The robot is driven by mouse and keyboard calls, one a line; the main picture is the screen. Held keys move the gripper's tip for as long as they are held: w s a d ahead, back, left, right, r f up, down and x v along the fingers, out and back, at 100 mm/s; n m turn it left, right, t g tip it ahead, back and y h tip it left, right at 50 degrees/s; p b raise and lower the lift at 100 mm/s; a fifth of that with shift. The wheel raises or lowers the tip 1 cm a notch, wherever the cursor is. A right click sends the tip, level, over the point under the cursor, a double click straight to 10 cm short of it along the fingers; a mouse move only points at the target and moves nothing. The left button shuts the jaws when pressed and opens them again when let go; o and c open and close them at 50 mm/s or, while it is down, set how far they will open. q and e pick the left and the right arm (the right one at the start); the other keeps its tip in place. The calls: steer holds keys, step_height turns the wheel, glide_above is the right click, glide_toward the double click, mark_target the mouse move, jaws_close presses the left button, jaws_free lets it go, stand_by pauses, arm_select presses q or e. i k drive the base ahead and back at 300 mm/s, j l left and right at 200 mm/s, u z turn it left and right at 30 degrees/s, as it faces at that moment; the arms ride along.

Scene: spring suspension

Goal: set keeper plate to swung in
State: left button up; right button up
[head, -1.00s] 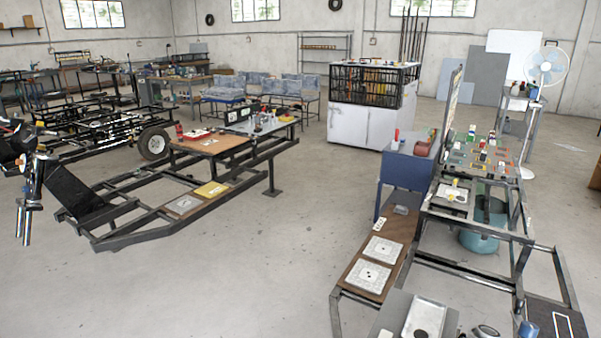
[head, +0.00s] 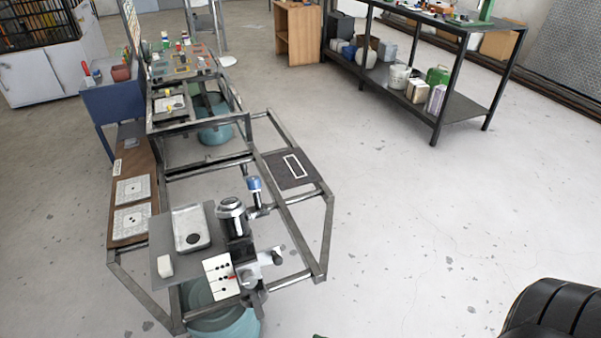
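I cannot make out the keeper plate for sure at this distance. A metal fixture with a silver round top (head: 231,207) stands at the near end of the long steel frame, at lower centre left. A blue-capped cylinder (head: 254,190) stands beside it, to its right. A white panel with dark dots and a small red part (head: 220,276) is on the fixture's near side. Whether any plate there is swung in or out cannot be told. Neither of my grippers shows in the head view.
A grey shelf plate holds a light tray (head: 191,229) and a white block (head: 165,266), left of the fixture. A dark mat with a white outline (head: 294,168) lies on the frame behind. A black workbench (head: 440,115) stands at the back right.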

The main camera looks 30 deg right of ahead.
mark_target(243, 165)
steer(key=z, duration=0.6)
steer(key=i+l+u, duration=0.1)
steer(key=u, duration=0.25)
steer(key=l+u, duration=0.55)
steer(key=u, duration=0.15)
steer(key=l+u, duration=0.35)
steer(key=l, duration=0.55)
steer(key=k+l, duration=0.1)
steer(key=l, duration=0.5)
steer(key=l+u, duration=0.1)
steer(key=l, duration=0.5)
steer(key=k+l, duration=0.15)
steer(key=l, duration=0.45)
steer(key=k+l, duration=0.1)
steer(key=l, duration=0.5)
steer(key=u, duration=0.05)
